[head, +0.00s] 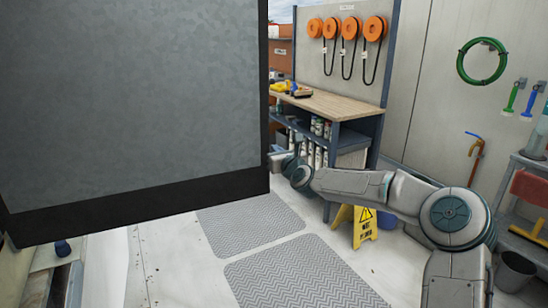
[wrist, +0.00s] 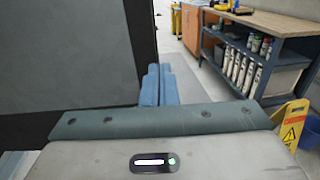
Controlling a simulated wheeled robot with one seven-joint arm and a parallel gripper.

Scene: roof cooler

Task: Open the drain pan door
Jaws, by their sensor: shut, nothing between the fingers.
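A large grey panel with a dark border, which looks like the drain pan door (head: 135,95), fills the left and middle of the head view. It stands away from what shows below it at the lower left, so it appears swung out. In the wrist view, a grey panel with a dark edge (wrist: 65,55) fills the left side. My gripper (head: 278,158) is at the panel's right edge, near its lower corner, and partly hidden. In the wrist view, its blue fingers (wrist: 157,85) are together and empty beside the panel's edge. I cannot tell whether they touch it.
A workbench (head: 335,105) stands behind my gripper. A yellow wet-floor sign (head: 364,226) is beside my arm. Grey mats (head: 300,275) lie on the pale floor. A shelf with a bucket (head: 515,270) is at the right. A pale ledge (head: 50,258) shows at the lower left.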

